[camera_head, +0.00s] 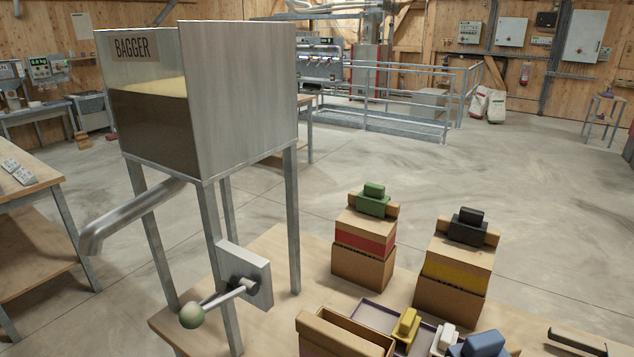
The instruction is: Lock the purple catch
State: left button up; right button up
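I cannot make out a purple catch in this view. Purple shows on the rim of a shallow tray (372,313) at the bottom centre. A brown open box (340,335) stands at the bottom edge and is cut off by it. Neither of my grippers shows in this view.
A red-banded box (363,262) carries a green block (374,199). A yellow-banded box (452,290) carries a black block (468,227). Yellow (406,328), white (446,339) and blue (484,345) blocks are at the front. Open concrete floor (560,200) lies beyond the table.

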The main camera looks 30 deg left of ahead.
aim_at(223, 287)
jog(key=u, duration=1.9)
jog(key=j, duration=0.8)
jog(key=k+j+z, duration=0.1)
jog(key=j, duration=0.7)
jog(key=k+j+z, duration=0.1)
jog(key=j, duration=0.75)
